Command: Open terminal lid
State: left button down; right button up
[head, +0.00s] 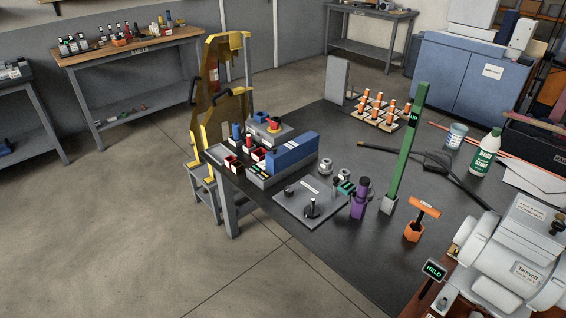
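A large pale grey machine (505,255), which looks like a motor, lies at the lower right and is cut off by the picture edge. It carries a nameplate (526,273) reading something like "Tannvolt" and a label (531,207) too small to read. A raised boxy part with a dark knob (557,226) is at its far right. I cannot tell which part is the terminal lid or whether it is open. Neither of my grippers is in view.
On the dark table (330,135) stand a blue box (292,150), a grey plate (309,203), a purple tool (359,198), a green upright bar (407,145), an orange-handled tool (420,212) and a green-white bottle (485,152). A "HELD" sign (434,270) stands beside the machine. A yellow frame (222,110) stands left.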

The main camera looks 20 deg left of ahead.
aim_at(545, 228)
jog(key=i+l+z, duration=0.1)
jog(key=z, duration=0.25)
jog(key=i+z, duration=0.35)
jog(key=l+z, duration=0.1)
jog(key=z, duration=0.3)
jog(key=i, duration=0.05)
